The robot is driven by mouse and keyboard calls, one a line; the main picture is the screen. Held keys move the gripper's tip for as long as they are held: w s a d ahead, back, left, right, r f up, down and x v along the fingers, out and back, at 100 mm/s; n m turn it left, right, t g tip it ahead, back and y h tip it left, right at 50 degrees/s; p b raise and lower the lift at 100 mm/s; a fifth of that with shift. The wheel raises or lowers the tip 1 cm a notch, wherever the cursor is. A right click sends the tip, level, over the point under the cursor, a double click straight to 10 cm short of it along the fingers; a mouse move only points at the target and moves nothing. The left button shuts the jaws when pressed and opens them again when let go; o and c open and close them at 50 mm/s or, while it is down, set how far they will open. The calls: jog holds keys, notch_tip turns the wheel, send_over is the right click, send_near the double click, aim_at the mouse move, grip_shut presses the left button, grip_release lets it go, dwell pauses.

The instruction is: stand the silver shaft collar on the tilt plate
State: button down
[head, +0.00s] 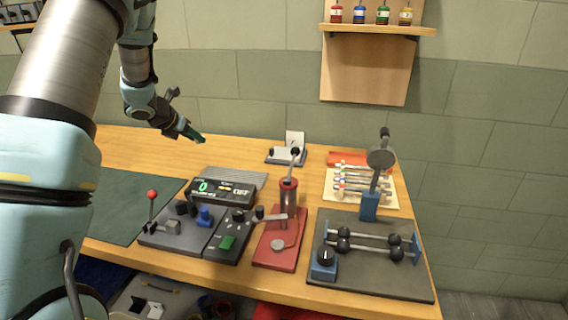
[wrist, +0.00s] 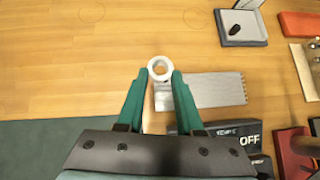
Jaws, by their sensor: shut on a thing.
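My gripper (wrist: 158,82) is shut on the silver shaft collar (wrist: 160,66), a pale ring with its round hole facing the wrist camera. The collar sits between the tips of the green fingers. In the head view my gripper (head: 197,136) hangs above the back of the wooden bench, and the collar cannot be made out there. A grey ribbed plate (head: 234,178) lies below and to the right; it also shows in the wrist view (wrist: 222,90). A small grey tray-like plate (head: 286,156) with a dark piece stands farther right. I cannot tell which is the tilt plate.
A display and control box (head: 222,192), a red lever press (head: 277,246) and a dark base with rods (head: 375,270) fill the bench front. A dark green mat (head: 125,205) lies at left. Bare wood is clear at the back left.

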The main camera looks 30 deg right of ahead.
jog(key=d+f+m+g+h+b, duration=0.1)
jog(key=d+f+m+g+b, duration=0.2)
jog(key=d, duration=1.4)
notch_tip(320, 180, up, 3)
jog(key=m+b, duration=0.1)
jog(key=b, duration=0.2)
send_over(284, 150)
jog(key=a, duration=0.3)
jog(key=shift+h, duration=0.3)
jog(key=f, duration=0.6)
jog(key=s+f+p, duration=0.1)
jog(key=f, duration=0.2)
jog(key=shift+f, duration=0.35)
jog(key=shift+w+f, duration=0.1)
jog(key=shift+f, duration=0.05)
jog(key=c, duration=0.5)
grip_release()
jog(key=shift+c, duration=0.2)
